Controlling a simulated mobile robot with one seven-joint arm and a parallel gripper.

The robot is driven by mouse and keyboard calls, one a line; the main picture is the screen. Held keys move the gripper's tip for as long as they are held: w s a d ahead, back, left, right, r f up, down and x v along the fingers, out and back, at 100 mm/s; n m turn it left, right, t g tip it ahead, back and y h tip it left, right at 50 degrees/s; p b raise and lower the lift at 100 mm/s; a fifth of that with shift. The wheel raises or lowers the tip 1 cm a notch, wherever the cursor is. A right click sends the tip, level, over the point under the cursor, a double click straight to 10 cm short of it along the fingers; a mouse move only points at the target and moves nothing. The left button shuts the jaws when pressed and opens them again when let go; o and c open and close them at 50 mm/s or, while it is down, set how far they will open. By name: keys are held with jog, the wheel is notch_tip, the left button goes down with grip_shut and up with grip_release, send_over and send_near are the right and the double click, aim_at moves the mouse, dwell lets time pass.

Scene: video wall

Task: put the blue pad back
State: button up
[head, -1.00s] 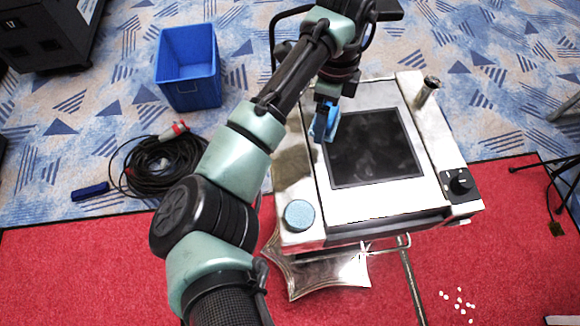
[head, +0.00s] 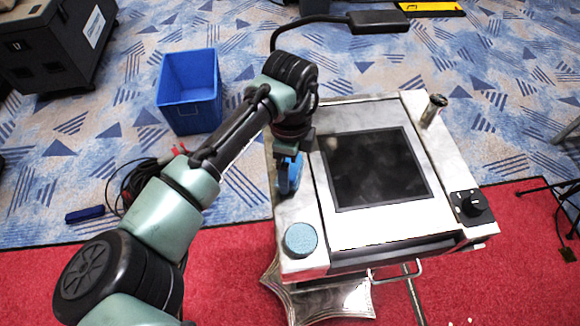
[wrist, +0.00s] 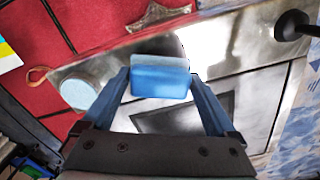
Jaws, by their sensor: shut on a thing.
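My gripper (wrist: 158,95) is shut on the blue pad (wrist: 160,80), a small block with a paler face. The pad sits between my two blue fingers in the wrist view. In the head view my gripper (head: 288,175) points down over the left strip of the metal-topped cart (head: 350,228), beside the dark screen panel; there I cannot clearly separate pad from fingers. Whether the pad touches the cart top cannot be told. A round pale-blue disc (head: 300,240) sits at the strip's near end; it also shows in the wrist view (wrist: 77,93).
The cart top has a dark panel (head: 376,168), a black knob (head: 473,205) and an upright metal post (head: 433,110). A blue bin (head: 190,92) stands on the carpet behind left. A coiled black cable (head: 125,185) lies left of the cart. The left strip's near part is bare around the disc.

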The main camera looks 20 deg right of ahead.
jog(key=shift+f, duration=1.1)
jog(key=shift+f, duration=0.1)
jog(key=o, duration=0.9)
jog(key=shift+o, duration=0.2)
notch_tip(320, 180, up, 12)
jog(key=b, duration=0.2)
jog(key=shift+r+b, duration=0.2)
jog(key=shift+b, duration=0.15)
